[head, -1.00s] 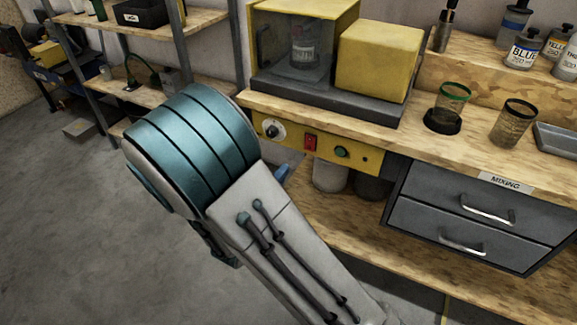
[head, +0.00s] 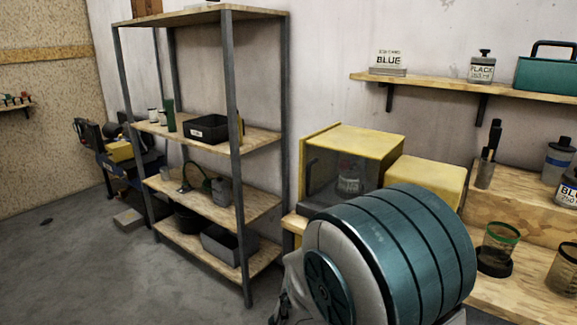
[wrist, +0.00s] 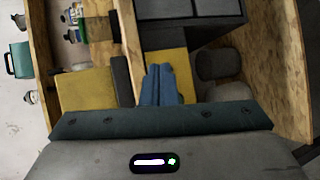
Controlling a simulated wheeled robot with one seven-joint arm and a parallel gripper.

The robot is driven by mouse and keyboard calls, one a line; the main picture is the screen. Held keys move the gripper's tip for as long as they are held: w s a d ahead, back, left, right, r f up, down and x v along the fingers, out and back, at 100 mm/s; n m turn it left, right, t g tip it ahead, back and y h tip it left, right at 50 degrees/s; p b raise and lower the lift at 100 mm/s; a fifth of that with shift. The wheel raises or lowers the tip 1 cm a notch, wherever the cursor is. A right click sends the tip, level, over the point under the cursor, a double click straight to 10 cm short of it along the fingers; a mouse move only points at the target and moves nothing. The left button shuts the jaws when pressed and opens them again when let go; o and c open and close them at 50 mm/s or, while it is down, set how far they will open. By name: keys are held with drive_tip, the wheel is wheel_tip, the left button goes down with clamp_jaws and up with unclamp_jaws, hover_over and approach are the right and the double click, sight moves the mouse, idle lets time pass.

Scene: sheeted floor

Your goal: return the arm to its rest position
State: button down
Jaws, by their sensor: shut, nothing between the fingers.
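My gripper (wrist: 160,72) shows in the wrist view, its two blue fingers together with nothing between them. It points toward the mixing bench, whose yellow front panel (wrist: 168,66) lies beyond the fingertips. The wrist picture is turned on its side. In the head view my arm's teal and grey joint fills the lower middle, in front of the bench. The gripper itself is hidden in the head view.
The bench holds a yellow machine with a clear window (head: 343,170), a yellow box (head: 427,185) and a green-rimmed cup (head: 499,244). A shelf rack (head: 240,140) stands left of the bench.

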drive_tip(key=s+r+m+g+y+p, duration=0.45)
drive_tip(key=s+r+y, duration=0.25)
drive_tip(key=s+y, duration=0.3)
drive_tip(key=a+r+t+y+p, duration=0.2)
drive_tip(key=a+r+y, duration=0.1)
drive_tip(key=r, duration=0.3)
drive_tip(key=shift+s+a+r+t+y+p, duration=0.2)
drive_tip(key=shift+a+t+y+p, duration=0.1)
drive_tip(key=shift+a+t+p, duration=0.15)
drive_tip(key=c, duration=2.1)
unclamp_jaws()
drive_tip(key=shift+c, duration=0.2)
